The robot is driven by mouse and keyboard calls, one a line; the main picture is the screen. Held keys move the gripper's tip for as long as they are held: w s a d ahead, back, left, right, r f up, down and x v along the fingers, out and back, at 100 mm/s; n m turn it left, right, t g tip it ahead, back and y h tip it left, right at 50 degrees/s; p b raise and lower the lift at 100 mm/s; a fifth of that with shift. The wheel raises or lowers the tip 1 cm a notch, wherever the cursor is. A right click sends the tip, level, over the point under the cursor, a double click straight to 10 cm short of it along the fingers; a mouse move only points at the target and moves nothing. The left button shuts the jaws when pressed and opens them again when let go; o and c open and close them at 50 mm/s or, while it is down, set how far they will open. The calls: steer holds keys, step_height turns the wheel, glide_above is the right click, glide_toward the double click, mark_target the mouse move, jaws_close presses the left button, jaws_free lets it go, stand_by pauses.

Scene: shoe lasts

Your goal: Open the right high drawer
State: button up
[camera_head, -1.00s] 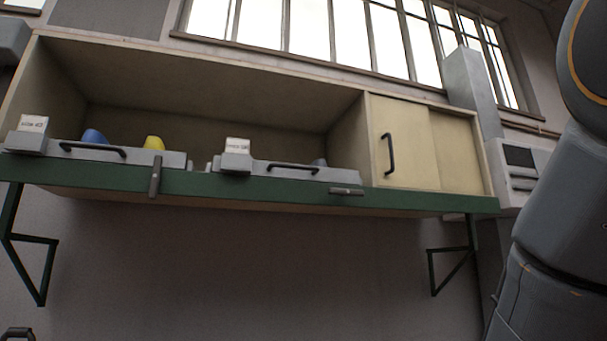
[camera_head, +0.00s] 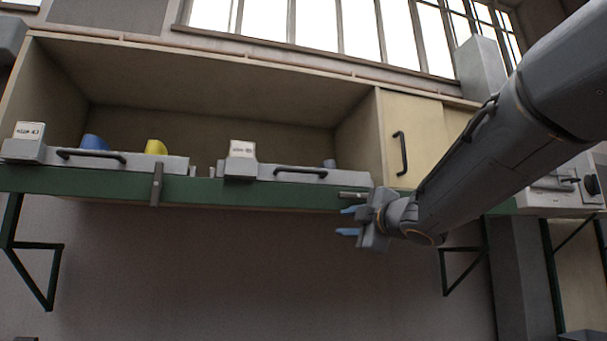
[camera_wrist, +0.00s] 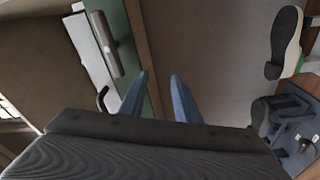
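The right high drawer (camera_head: 272,170) is a low grey tray with a white label block at its left end and a dark bar handle (camera_head: 300,171) on its front. It sits on the green-edged shelf beside the sliding cabinet. My gripper (camera_head: 347,220) is open and empty, with blue fingers pointing left, below and to the right of that handle. In the wrist view my fingers (camera_wrist: 160,92) are apart with nothing between them. A pale drawer front (camera_wrist: 88,50) and part of a dark handle (camera_wrist: 102,98) show to their left, beside the green shelf edge.
A similar left drawer (camera_head: 120,163) holds a blue and a yellow piece. Grey latches (camera_head: 156,184) sit on the green shelf edge (camera_head: 250,193). A cabinet with a black handle (camera_head: 401,153) is at right. A dark shoe sole (camera_wrist: 286,42) shows in the wrist view.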

mark_target(305, 171)
steer(key=s+a+r+n+g+y, duration=0.1)
steer(key=s+a+r+n+y, duration=0.25)
steer(key=r, duration=0.25)
steer(key=s+a+r+n+g+y, duration=0.1)
steer(key=s+a+r+n+y, duration=0.1)
steer(key=a+r+n, duration=0.3)
steer(key=shift+m, duration=0.45)
steer(key=w+p, duration=0.1)
steer(key=w, duration=0.1)
steer(key=w+a+r+p, duration=0.1)
steer(key=w, duration=0.1)
steer(key=w+a+r+p, duration=0.1)
steer(key=w, duration=0.1)
steer(key=shift+w+a+r, duration=0.1)
jaws_close()
